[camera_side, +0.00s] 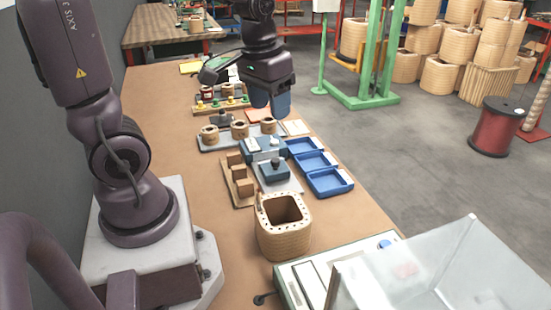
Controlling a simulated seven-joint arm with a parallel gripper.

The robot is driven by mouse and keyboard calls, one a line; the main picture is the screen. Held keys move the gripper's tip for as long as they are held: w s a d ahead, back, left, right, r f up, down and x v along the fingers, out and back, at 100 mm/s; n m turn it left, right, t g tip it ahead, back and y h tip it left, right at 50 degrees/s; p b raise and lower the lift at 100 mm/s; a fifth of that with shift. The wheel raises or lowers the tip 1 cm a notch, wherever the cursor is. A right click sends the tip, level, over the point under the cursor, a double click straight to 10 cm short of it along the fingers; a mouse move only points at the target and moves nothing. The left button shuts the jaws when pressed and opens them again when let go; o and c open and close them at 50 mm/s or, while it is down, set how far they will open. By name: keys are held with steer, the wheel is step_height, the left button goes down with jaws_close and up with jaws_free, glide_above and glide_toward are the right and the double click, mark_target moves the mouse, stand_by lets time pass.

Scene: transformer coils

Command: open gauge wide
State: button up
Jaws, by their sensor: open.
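My gripper (270,103) hangs over the far half of the bench, fingers pointing down and apart. It looks empty and is above the coil row and the blue-grey pieces. No part is clearly recognisable as the gauge. A blue-grey block with pale tops (262,147) sits on the bench below and nearer than my gripper. A second blue-grey block with a dark knob (273,170) stands in front of it on a light plate. Whether either is the gauge, or open, I cannot tell.
Small wound coils (239,129) stand on a grey tray. Blue trays (329,182) line the right edge. A wooden block rack (238,185) is left of the blocks. A large square coil (283,238) and a clear-covered machine (440,270) are nearer. Bare bench (160,110) lies left.

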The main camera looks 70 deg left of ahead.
mark_target(276, 160)
steer(key=w+a+f+n+g, duration=0.1)
steer(key=w+a+f+n, duration=0.15)
steer(key=a+f, duration=0.4)
steer(key=w+a+f+n+g, duration=0.1)
steer(key=w+a+f+n, duration=0.1)
steer(key=w+a+f, duration=0.45)
steer(key=s+f, duration=0.1)
steer(key=f, duration=0.2)
steer(key=s+f, duration=0.1)
steer(key=f, duration=0.3)
steer(key=s+a+f, duration=0.1)
steer(key=f, duration=0.2)
steer(key=shift+f, duration=0.15)
